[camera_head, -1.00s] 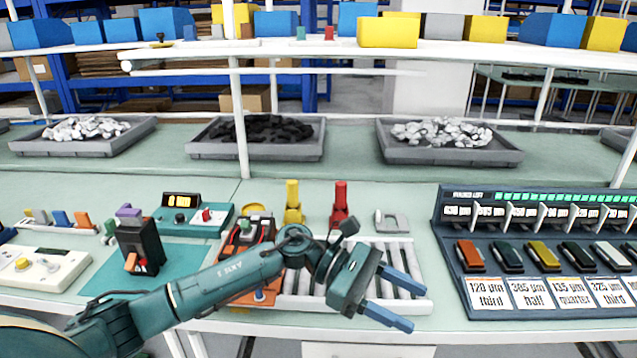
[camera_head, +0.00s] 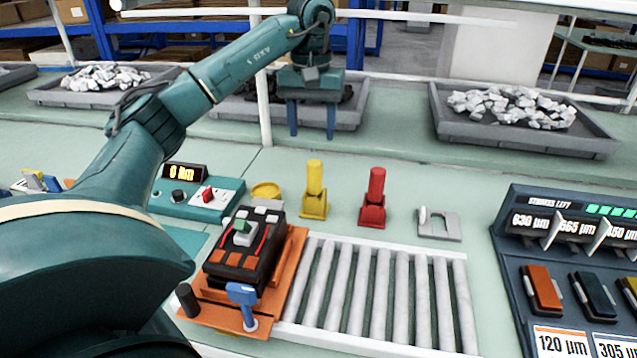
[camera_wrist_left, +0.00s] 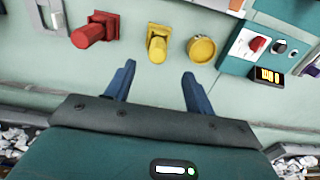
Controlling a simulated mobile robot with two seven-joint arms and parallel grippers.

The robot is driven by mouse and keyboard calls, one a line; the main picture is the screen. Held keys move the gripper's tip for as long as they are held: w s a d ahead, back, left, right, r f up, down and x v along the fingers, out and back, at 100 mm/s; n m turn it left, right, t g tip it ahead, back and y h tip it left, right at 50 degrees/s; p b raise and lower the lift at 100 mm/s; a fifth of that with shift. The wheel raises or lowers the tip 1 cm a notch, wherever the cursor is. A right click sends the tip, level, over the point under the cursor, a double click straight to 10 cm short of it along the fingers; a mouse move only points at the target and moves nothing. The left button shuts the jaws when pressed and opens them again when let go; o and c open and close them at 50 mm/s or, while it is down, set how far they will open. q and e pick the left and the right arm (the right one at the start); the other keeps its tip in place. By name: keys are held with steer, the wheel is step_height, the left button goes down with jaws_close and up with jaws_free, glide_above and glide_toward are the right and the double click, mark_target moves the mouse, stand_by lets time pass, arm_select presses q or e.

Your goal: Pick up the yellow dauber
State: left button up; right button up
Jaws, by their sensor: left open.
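The yellow dauber (camera_head: 314,187) stands upright in a yellow holder on the green bench, left of the red dauber (camera_head: 375,195). In the left wrist view the yellow dauber (camera_wrist_left: 157,46) is ahead of the fingers, close to the gap between them. My left gripper (camera_head: 312,130) is open and empty, pointing down behind the yellow dauber and apart from it. Its two blue fingers also show in the left wrist view (camera_wrist_left: 158,82). My right gripper is not in view.
A black breaker (camera_head: 243,249) on an orange fixture (camera_head: 295,262) and a roller conveyor (camera_head: 455,305) are in front. A yellow round lid (camera_head: 266,190) lies left of the dauber, beside a teal meter box (camera_head: 222,205). Grey trays (camera_head: 437,112) of scrap stand behind.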

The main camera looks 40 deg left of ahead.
mark_target(314, 163)
arm_select(q)
step_height(314, 163, down, 5)
steer(key=shift+r, duration=0.2)
steer(key=shift+w+a+f, duration=0.1)
steer(key=shift+w+f, duration=0.1)
steer(key=shift+f, duration=1.15)
steer(key=shift+w+f, duration=0.2)
steer(key=shift+f, duration=1.1)
steer(key=shift+c, duration=0.5)
steer(key=c, duration=1)
steer(key=shift+o, duration=0.2)
step_height(314, 163, up, 10)
steer(key=shift+r, duration=0.1)
